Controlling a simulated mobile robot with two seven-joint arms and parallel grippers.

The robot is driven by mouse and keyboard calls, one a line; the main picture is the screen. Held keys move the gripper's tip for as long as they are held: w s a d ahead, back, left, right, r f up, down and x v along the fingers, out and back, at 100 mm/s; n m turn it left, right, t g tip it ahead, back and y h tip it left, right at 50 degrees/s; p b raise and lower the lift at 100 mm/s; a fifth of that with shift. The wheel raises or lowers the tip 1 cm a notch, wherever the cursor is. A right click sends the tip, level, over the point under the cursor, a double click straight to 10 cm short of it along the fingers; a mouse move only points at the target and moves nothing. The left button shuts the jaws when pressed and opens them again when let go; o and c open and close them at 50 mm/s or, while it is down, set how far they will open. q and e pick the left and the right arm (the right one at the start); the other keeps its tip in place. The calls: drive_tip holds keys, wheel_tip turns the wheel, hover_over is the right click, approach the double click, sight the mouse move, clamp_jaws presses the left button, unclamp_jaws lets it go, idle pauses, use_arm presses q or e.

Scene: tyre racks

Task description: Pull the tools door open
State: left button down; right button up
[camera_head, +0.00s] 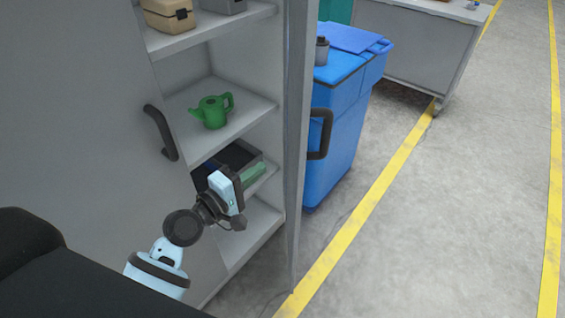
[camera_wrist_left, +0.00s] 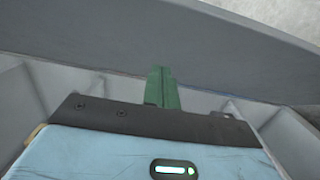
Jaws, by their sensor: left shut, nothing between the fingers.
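The grey cabinet's right door (camera_head: 297,150) stands open, seen nearly edge-on, with its dark handle (camera_head: 321,134) on the outer side. Its grey panel (camera_wrist_left: 130,35) fills the top of the left wrist view. My left gripper (camera_head: 258,173) is at the cabinet opening, on the inner side of this door. Its green fingers (camera_wrist_left: 162,82) are shut, empty, and point toward the panel; whether they touch it I cannot tell. The left door (camera_head: 80,120) is closed, with a dark handle (camera_head: 160,132). My right gripper is out of view.
Shelves hold a green watering can (camera_head: 212,111), a tan case (camera_head: 168,14) and a dark bin (camera_head: 238,156). A blue wheeled bin (camera_head: 340,130) stands just beyond the open door. Grey floor (camera_head: 470,190) with yellow lines is clear at the right.

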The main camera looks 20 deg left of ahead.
use_arm(q)
drive_tip(key=w+d+p, duration=0.1)
drive_tip(key=w+d, duration=0.3)
drive_tip(key=d, duration=0.1)
drive_tip(key=shift+w, duration=0.3)
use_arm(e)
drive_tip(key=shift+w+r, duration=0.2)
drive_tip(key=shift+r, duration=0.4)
use_arm(q)
drive_tip(key=shift+d, duration=0.1)
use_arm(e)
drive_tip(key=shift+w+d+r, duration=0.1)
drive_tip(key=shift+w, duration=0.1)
use_arm(q)
drive_tip(key=shift+d, duration=0.1)
